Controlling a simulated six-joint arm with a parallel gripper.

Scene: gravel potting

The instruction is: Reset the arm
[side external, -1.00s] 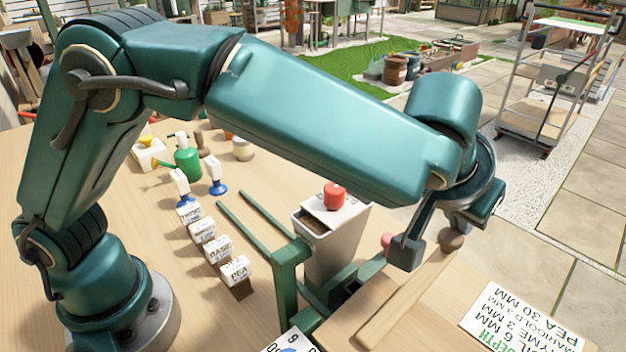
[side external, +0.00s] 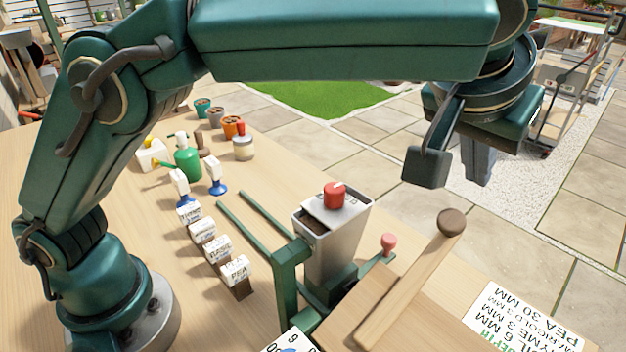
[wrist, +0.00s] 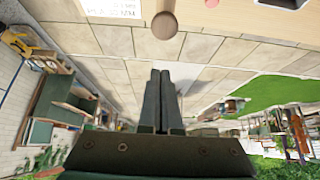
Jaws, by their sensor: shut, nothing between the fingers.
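My gripper (side external: 457,165) hangs in the air at the right of the side view, above and beyond the bench edge, over the paving. In the wrist view its two fingers (wrist: 161,100) lie side by side, shut and empty. My arm stretches across the top of the side view from its base on the bench at left. The gripper is apart from the wooden lever with a dark round knob (side external: 451,222), which also shows at the top of the wrist view (wrist: 165,25).
A metal hopper (side external: 335,240) with a red knob stands in a green frame (side external: 287,270). Labelled blocks (side external: 218,248), a green bottle (side external: 187,158) and small pots (side external: 231,126) stand on the bench. A depth card (side external: 520,320) lies at right. Space around the gripper is clear.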

